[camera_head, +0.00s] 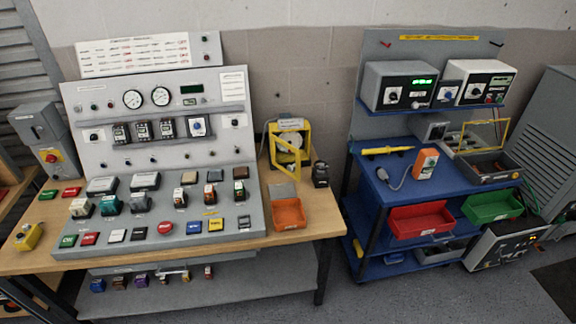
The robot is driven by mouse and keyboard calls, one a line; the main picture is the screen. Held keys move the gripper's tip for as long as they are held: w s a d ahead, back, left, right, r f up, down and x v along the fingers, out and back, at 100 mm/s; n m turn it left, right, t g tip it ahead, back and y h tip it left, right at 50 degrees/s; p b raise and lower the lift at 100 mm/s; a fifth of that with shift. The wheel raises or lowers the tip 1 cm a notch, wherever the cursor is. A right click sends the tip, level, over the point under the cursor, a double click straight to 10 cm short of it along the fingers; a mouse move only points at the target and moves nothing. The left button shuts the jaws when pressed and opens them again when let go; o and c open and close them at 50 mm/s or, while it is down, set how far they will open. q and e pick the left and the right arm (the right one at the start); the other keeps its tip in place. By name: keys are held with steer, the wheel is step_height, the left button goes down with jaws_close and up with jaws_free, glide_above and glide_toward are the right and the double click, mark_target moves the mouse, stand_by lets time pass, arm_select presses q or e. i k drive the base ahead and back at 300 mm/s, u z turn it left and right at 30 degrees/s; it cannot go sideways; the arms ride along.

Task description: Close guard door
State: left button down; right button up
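A yellow guard enclosure (303,128) stands at the back right of the wooden bench, around a device with a pale round part. A yellow-framed guard door (287,158) with a diagonal bar shows at its front. The door's frame stands at an angle to the enclosure and looks swung partly open toward the bench's front. Its latch is too small to make out. Neither of my grippers is in view.
An orange bin (289,214) with a raised grey lid stands in front of the guard. A small dark device (321,174) stands to its right. A large grey control panel (160,240) fills the bench's left. A blue cart (372,185) stands right, past a floor gap.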

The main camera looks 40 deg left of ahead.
mark_target(274, 139)
steer(key=u, duration=0.4)
steer(key=i, duration=0.8)
steer(key=u, duration=0.6)
